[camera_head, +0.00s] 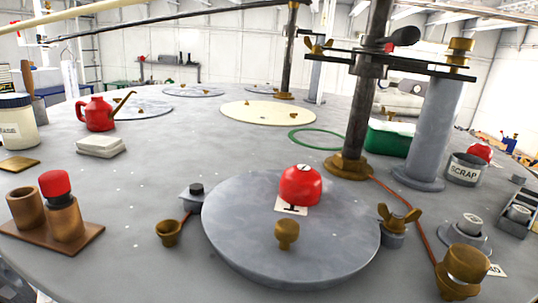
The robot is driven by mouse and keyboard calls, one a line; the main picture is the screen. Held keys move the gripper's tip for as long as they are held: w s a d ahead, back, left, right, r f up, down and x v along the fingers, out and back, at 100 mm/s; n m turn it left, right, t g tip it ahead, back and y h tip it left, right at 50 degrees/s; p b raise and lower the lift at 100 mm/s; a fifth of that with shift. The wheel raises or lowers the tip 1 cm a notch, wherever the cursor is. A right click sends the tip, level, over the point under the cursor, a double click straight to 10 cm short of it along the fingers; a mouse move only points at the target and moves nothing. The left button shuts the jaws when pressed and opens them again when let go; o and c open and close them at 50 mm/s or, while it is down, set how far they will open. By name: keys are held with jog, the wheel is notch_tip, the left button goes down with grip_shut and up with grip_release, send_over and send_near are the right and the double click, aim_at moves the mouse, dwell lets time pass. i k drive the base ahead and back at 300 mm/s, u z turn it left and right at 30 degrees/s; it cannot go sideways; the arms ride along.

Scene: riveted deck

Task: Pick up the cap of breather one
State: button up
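A red domed cap (301,187) with a small white mark on top sits toward the back of a round grey lid (245,240), right of the picture's middle. A white label (291,209) with a black mark, perhaps a 1, lies at its front edge. I take this for the cap of breather one; what is under the cap is hidden. A brass knob (287,235) stands on the lid in front of it. Another red cap (55,184) sits on a brown cup in a two-cup holder (80,240) at the left. My gripper is not in view.
A dark upright post (365,90) with a crossbar stands just behind the lid, and a grey column (435,125) right of it. A brass wing nut (398,220) and a brass cup (169,233) flank the lid. A SCRAP tin (465,170) holds something red.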

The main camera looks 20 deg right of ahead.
aim_at(300, 185)
jog(key=z, duration=0.25)
jog(key=i, duration=0.9)
jog(key=z, duration=0.45)
